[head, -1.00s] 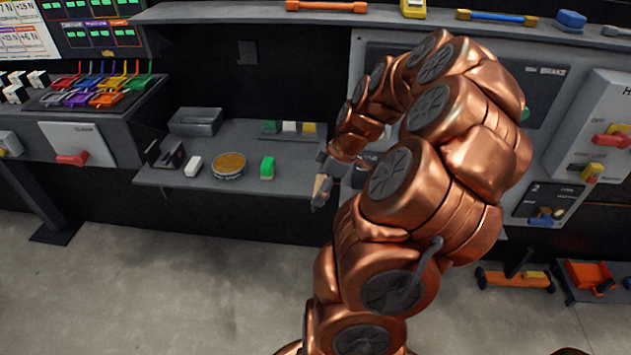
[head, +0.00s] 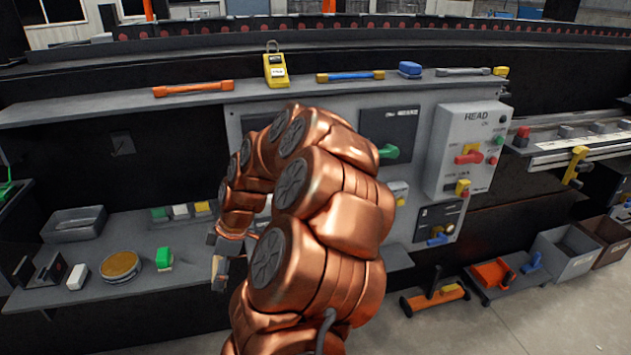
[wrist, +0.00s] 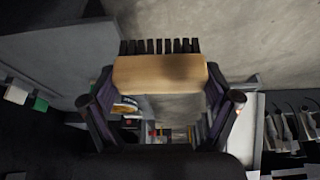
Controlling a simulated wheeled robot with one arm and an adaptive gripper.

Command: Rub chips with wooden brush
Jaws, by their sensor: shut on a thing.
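My gripper (wrist: 160,100) is shut on a wooden brush (wrist: 160,74) in the wrist view. The brush is a pale wooden block held crosswise between the two fingers, with a row of black bristles pointing away from me. In the head view my gripper (head: 221,264) hangs low at the front of the lower shelf, left of my copper arm. The brush is hard to make out there, mostly hidden by the fingers. I cannot make out any chips for sure in either view.
The lower shelf (head: 190,288) holds a round tan-topped tin (head: 120,266), a green-and-white block (head: 164,258) and a grey tray (head: 74,223). A control panel (head: 466,150) stands right of my arm. Bins (head: 566,252) and an orange cart (head: 435,300) sit on the floor at right.

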